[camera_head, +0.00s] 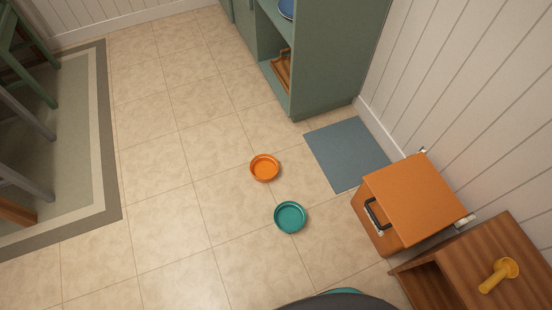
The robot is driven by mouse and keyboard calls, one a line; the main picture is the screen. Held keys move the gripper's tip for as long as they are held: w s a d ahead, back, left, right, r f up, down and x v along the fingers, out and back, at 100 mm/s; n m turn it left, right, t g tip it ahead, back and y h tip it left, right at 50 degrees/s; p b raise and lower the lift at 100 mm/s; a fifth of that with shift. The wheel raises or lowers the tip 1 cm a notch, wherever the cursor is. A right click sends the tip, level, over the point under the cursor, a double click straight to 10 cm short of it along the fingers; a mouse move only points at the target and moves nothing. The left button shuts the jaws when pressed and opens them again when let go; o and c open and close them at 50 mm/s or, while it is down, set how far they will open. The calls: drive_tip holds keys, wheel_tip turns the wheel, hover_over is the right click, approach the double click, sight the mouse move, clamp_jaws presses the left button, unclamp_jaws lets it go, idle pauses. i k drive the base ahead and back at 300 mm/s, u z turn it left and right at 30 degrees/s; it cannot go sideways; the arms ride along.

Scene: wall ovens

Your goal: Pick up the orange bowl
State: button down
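The orange bowl (265,168) is a small, shallow round dish on the beige tiled floor, near the middle of the camera_head view. It looks upright and empty. A similar teal bowl (290,217) sits on the floor a little nearer and to the right, apart from it. My gripper is not in view. A dark rounded shape with a teal edge shows at the bottom edge and looks like part of my body.
A blue-grey mat (346,153) lies right of the bowls. An orange box with a black handle (412,200) and a wooden cabinet (480,270) stand at the right. A green shelf unit (335,55) stands behind. Chairs stand on a rug (104,150) at left. Floor left of the bowls is clear.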

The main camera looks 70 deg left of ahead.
sight(264, 168)
drive_tip(key=u, duration=3.7)
drive_tip(key=i, duration=4.1)
drive_tip(key=z, duration=3.2)
